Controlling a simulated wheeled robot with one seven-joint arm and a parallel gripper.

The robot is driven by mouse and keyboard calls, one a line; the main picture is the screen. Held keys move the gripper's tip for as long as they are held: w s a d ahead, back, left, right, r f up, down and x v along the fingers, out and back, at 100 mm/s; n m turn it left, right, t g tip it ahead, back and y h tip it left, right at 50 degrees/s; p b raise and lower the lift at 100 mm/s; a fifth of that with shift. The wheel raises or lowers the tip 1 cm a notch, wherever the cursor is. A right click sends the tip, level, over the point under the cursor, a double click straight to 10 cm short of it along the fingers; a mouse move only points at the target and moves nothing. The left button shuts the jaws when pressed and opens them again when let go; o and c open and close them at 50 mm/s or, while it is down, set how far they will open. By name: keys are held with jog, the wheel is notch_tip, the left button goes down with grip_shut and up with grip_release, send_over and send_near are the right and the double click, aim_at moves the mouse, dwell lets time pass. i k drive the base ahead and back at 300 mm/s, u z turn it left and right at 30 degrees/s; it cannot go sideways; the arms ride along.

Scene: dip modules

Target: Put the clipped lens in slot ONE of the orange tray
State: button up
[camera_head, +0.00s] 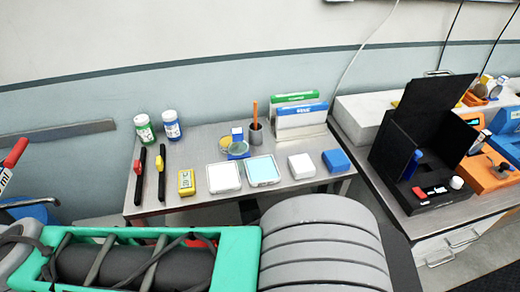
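A round greenish, glassy disc (238,149) with a small blue-and-white block (237,133) behind it lies toward the back middle of the metal table. It may be the clipped lens, but it is too small to tell. An orange tray-like piece (484,176) stands on the right bench, with small round parts on it. Its slots and any slot labels cannot be read. My gripper is not in view.
The metal table (210,205) holds two bottles (172,125), a yellow box (186,182), white cases (224,177), a blue box (336,161) and a pen cup (255,134). A tall black open box (385,160) stands left of the orange piece. Green and grey bulky parts fill the foreground.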

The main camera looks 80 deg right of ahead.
aim_at(465, 100)
jog(key=k, duration=0.65)
jog(key=z, duration=0.85)
jog(key=i, duration=1)
